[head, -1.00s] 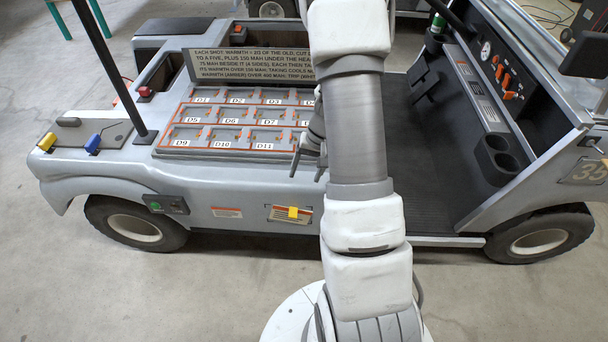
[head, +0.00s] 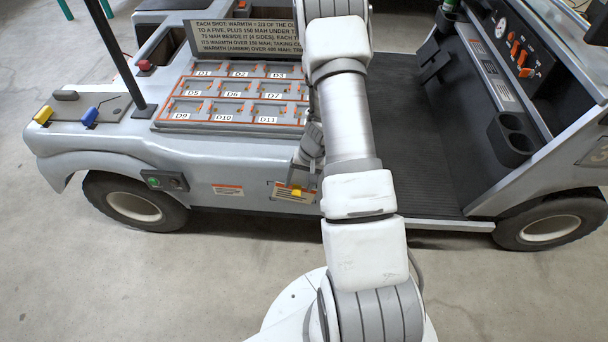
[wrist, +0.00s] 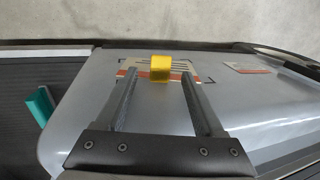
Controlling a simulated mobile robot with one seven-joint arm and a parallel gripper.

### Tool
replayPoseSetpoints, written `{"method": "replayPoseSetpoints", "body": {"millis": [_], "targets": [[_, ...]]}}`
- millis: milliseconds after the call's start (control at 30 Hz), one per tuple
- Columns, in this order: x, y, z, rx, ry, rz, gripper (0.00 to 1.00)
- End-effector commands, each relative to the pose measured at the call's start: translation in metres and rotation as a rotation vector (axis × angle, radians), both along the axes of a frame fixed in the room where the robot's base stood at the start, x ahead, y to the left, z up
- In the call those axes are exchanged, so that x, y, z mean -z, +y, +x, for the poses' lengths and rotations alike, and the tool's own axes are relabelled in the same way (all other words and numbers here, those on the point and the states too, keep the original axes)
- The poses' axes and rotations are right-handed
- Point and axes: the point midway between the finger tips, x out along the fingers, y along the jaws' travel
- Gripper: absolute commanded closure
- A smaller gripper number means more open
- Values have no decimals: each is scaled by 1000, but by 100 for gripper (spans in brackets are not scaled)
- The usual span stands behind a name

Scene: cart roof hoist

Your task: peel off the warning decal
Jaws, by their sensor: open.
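The warning decal (head: 281,189), a pale label with an orange band and dark lines of print, is on the grey side of the cart. A yellow tab (head: 296,192) stands out from it. In the wrist view the decal (wrist: 145,68) lies ahead of my gripper, with the yellow tab (wrist: 160,69) between the two open fingers (wrist: 159,78). The fingers look apart from the tab on both sides. In the head view my gripper (head: 299,182) is just above the tab and hides part of the decal.
A smaller orange-and-white label (head: 228,190) is left of the decal, and a green-button box (head: 166,181) is near the wheel. Above is a tray of numbered cells (head: 232,95) with a text sign (head: 250,38). Floor in front of the cart is clear.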

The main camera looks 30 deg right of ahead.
Motion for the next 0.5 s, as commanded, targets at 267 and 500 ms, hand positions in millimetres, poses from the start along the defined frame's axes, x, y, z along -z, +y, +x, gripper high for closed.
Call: {"method": "replayPoseSetpoints", "body": {"millis": [267,500], "targets": [[22,5,3,0,0,0,30],[23,5,3,0,0,0,30]]}}
